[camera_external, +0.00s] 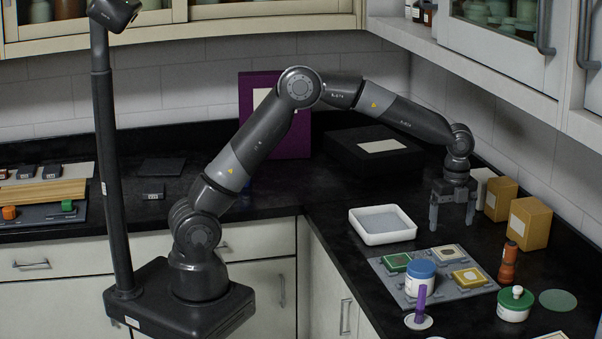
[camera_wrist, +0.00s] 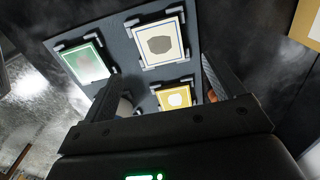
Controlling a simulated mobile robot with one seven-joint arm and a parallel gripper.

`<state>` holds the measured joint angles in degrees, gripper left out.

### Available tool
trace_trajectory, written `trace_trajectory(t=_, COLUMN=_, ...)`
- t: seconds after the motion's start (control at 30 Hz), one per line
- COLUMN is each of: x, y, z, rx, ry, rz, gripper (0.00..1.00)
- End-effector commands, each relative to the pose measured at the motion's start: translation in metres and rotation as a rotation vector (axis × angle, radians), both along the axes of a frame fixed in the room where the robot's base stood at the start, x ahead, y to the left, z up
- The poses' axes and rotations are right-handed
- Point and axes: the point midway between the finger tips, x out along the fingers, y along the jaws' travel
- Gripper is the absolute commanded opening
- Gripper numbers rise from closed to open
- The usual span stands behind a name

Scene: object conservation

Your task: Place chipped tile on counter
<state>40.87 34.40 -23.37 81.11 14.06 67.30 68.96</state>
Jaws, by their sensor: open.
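Three framed tiles sit in holders on a grey board (camera_external: 408,280) on the black counter: a green one (camera_external: 396,262), a cream one with a dark grey patch (camera_external: 448,252), and a yellow one with a pale patch (camera_external: 469,277). The wrist view shows the green tile (camera_wrist: 88,62), the cream tile (camera_wrist: 160,42) and the yellow tile (camera_wrist: 176,98). I cannot tell which is chipped. My gripper (camera_external: 453,222) points down, open and empty, above the counter near the board's far edge. In the wrist view its fingers (camera_wrist: 160,85) partly hide the board's near part.
A blue-lidded jar (camera_external: 420,278) stands at the board's front. A white tray (camera_external: 383,226) lies behind left. A brown bottle (camera_external: 508,263), a green-topped jar (camera_external: 515,303) and a green disc (camera_external: 558,300) are right. Yellow boxes (camera_external: 529,223) stand near the wall.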

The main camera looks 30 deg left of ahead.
Motion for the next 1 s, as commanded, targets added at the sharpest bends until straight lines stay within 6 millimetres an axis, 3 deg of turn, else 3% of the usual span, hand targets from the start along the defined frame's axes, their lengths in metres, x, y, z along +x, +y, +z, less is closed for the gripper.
trace_trajectory(t=0.1, x=0.001, y=0.0, z=0.024, rx=-0.002, ry=-0.002, rz=0.001, gripper=0.87)
trace_trajectory(t=0.23, x=0.0, y=0.0, z=0.041, rx=-0.001, ry=-0.001, rz=0.0, gripper=0.87)
trace_trajectory(t=0.57, x=0.0, y=0.001, z=0.052, rx=0.001, ry=-0.001, rz=0.003, gripper=0.87)
trace_trajectory(t=0.67, x=0.005, y=0.012, z=0.06, rx=-0.004, ry=-0.013, rz=0.041, gripper=0.87)
trace_trajectory(t=0.77, x=0.016, y=0.041, z=0.075, rx=-0.01, ry=-0.039, rz=0.142, gripper=0.87)
trace_trajectory(t=1.0, x=0.04, y=0.155, z=0.122, rx=-0.053, ry=-0.13, rz=0.542, gripper=0.87)
